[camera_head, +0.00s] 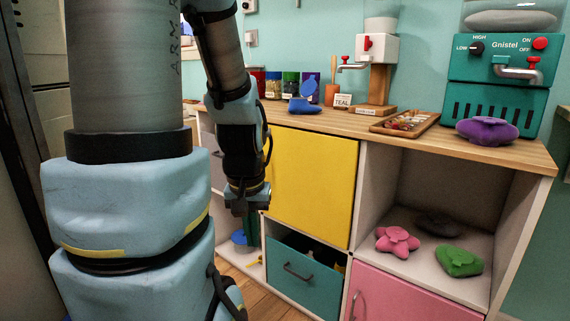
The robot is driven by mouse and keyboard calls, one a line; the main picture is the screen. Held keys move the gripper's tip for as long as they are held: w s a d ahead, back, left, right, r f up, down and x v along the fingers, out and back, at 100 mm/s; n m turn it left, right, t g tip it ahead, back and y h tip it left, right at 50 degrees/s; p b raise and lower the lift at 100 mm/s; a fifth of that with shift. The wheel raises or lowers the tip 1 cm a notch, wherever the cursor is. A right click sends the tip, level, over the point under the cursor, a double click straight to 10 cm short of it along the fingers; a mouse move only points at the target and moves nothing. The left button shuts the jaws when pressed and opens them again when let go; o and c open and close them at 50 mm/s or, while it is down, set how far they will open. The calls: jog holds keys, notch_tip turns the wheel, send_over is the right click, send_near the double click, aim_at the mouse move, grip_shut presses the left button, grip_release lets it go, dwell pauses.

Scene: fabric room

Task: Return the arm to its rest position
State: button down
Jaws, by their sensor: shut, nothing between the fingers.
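My arm comes down from the top of the picture, its upper links in grey and light blue at the left. Its end, my gripper (246,207), hangs pointing down in front of the cabinet, left of the yellow door (313,185). The gripper is shut and I see nothing held in it. It is small and dark here, so its fingertips are hard to make out. It hangs below the level of the wooden counter top (460,145).
An open teal drawer (303,277) lies low beside the gripper. Pink (397,241), green (459,261) and dark (440,225) soft objects sit in the open shelf. A purple one (487,131), a tray (405,124) and a teal machine (500,85) stand on the counter.

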notch_tip(320, 180, up, 31)
jog(key=p, duration=2.8)
jog(key=shift+f+p, duration=0.15)
jog(key=shift+p, duration=0.15)
